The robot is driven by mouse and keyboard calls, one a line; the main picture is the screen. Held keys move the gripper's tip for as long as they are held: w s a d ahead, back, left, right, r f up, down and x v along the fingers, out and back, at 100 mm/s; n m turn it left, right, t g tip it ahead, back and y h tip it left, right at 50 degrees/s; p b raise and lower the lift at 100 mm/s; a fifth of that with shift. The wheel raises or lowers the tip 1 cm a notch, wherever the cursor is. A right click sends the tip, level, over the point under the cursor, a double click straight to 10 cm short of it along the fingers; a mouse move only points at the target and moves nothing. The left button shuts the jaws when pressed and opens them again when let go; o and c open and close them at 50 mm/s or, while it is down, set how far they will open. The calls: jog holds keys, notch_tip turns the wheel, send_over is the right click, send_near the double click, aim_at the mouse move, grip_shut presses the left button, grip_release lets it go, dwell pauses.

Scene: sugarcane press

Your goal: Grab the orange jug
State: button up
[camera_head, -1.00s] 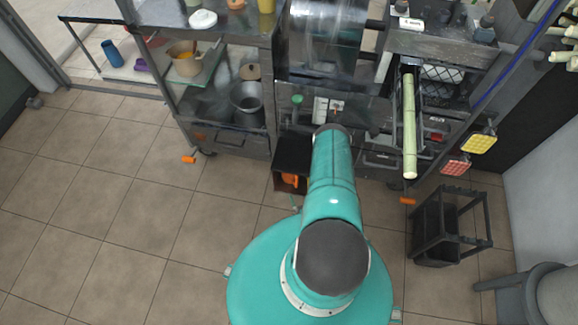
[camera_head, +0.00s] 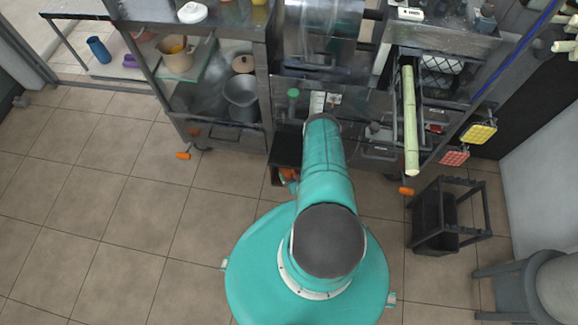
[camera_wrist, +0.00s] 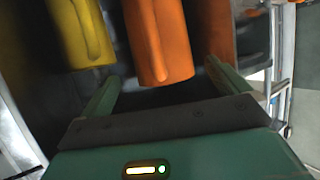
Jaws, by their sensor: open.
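The orange jug (camera_wrist: 160,40) hangs into the top middle of the wrist view, its handle facing me. My gripper (camera_wrist: 161,72) is open, with one green finger on each side of the jug's near end. I cannot tell whether either finger touches it. A yellow jug (camera_wrist: 72,30) is to its left, outside the left finger. In the head view my arm hides the gripper. An orange thing (camera_head: 287,174) shows at the low dark box left of my arm; I cannot tell if it is the same jug.
The metal press stand (camera_head: 320,50) is ahead, with a green cane (camera_head: 410,120) sticking out to the right. A shelf with a beige pot (camera_head: 175,55) is at left. A dark rack (camera_head: 440,215) stands at right. The tiled floor (camera_head: 120,210) at left is clear.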

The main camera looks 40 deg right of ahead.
jog(key=x, duration=0.5)
jog(key=shift+w+r, duration=0.1)
jog(key=shift+r, duration=0.05)
jog(key=c, duration=1.1)
jog(key=shift+c, duration=0.2)
